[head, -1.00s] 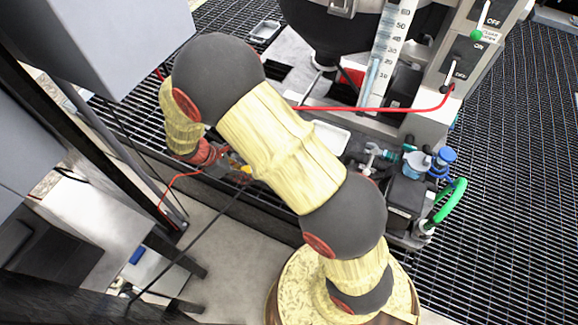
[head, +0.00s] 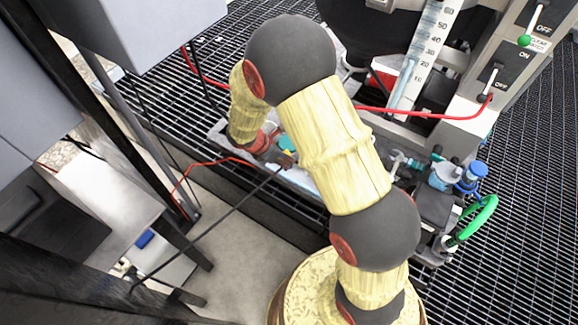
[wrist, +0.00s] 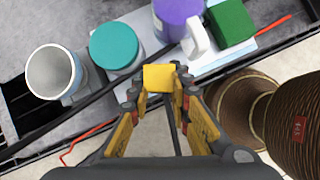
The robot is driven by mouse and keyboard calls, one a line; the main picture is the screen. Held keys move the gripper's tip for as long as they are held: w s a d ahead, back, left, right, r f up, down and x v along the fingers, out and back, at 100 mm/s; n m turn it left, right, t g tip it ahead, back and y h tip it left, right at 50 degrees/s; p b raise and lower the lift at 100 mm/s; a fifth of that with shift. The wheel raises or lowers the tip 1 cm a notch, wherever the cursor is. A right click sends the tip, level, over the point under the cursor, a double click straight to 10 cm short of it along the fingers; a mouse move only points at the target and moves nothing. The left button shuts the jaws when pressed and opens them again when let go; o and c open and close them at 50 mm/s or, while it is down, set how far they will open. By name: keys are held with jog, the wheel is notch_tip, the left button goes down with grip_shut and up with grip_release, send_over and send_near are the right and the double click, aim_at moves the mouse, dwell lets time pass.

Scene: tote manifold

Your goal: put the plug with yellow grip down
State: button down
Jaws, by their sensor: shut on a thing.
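The plug with yellow grip (wrist: 158,78) is between the fingertips of my gripper (wrist: 160,84) in the wrist view, its yellow block facing the camera. My gripper is shut on it. A black cable (wrist: 171,125) runs back from the plug between the fingers. In the head view my gripper (head: 277,154) is mostly hidden by my arm, and the black cable (head: 205,236) trails from it to the lower left. In the wrist view the plug is seen over the edge of a grey surface. Its height above that surface cannot be told.
Near the plug are a pale cup (wrist: 52,72), a teal-topped container (wrist: 115,45), a purple cup (wrist: 178,14) and a green block (wrist: 230,24). A red cable (head: 205,164) runs nearby. A switch panel (head: 510,50) stands at right.

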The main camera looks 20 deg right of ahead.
jog(key=shift+x, duration=1.05)
jog(key=shift+w+d+f+b, duration=0.1)
jog(key=shift+d+f+b, duration=0.1)
jog(key=shift+f+b, duration=0.55)
jog(key=shift+w+d+f+b, duration=0.1)
jog(key=shift+d+f+b, duration=0.1)
jog(key=shift+f+b, duration=0.55)
jog(key=shift+f, duration=0.3)
jog(key=c, duration=1.7)
grip_release()
jog(key=shift+o, duration=0.2)
